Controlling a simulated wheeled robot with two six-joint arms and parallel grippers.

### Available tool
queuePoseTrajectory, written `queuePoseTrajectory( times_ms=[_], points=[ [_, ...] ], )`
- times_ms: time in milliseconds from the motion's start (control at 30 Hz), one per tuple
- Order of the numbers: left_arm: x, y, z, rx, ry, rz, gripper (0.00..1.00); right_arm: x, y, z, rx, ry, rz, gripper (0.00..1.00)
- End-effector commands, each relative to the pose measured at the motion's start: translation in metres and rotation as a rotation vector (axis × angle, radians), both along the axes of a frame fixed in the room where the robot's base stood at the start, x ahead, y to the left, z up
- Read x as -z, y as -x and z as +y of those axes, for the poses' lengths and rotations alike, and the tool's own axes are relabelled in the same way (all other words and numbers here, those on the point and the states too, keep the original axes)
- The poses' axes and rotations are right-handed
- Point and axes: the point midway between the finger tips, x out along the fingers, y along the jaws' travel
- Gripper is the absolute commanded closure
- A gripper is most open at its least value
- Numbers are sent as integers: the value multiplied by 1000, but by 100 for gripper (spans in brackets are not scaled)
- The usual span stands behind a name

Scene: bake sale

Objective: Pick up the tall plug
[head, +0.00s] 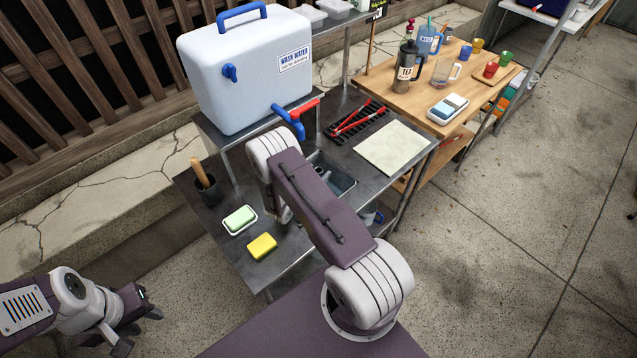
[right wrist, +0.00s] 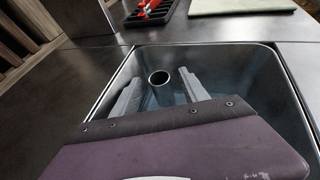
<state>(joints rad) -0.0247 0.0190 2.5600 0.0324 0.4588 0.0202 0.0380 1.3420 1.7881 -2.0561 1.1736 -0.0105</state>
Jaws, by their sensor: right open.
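The tall plug (right wrist: 160,79) looks like a grey upright tube with a dark round opening, standing in the metal sink (right wrist: 232,80) in the right wrist view. My right gripper (right wrist: 160,88) is open, with one finger on each side of the plug in that picture. I cannot tell whether the fingers touch it. My left gripper (head: 138,331) is open and empty at the lower left, away from the table.
A white wash-water tank (head: 240,85) with a red and blue tap (head: 292,115) stands behind the sink. A black rack (head: 357,124) and pale cloth (head: 393,148) lie right.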

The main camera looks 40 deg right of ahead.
Motion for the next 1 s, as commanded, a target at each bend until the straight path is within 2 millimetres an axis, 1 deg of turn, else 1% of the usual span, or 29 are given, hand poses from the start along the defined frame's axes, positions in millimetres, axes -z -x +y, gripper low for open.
queuePoseTrajectory(
  times_ms=[33, 100, 267, 300, 367, 400, 467, 500, 1000],
  points=[
    [-1, 0, 0, 0, 0, 0, 64, 3, -1, -5, 2, -1, 1, 48],
    [-1, 0, 0, 0, 0, 0, 64, 4, -4, -8, 0, -1, 0, 48],
    [0, 0, 0, 0, 0, 0, 64, 4, -4, -8, -1, -1, 1, 48],
    [0, 0, 0, 0, 0, 0, 64, 4, -4, -8, -1, -1, 1, 51],
    [0, 0, 0, 0, 0, 0, 64, 4, -4, -8, -1, -1, 1, 67],
    [0, 0, 0, 0, 0, 0, 64, 4, -4, -8, -1, -1, 1, 79],
    [0, 0, 0, 0, 0, 0, 64, 4, -4, -8, -1, -1, 1, 95],
    [0, 0, 0, 0, 0, 0, 64, 4, -4, -8, -1, -1, 1, 100],
    [0, 0, 0, 0, 0, 0, 64, 4, -4, -8, 0, 0, 1, 100]
  ],
)
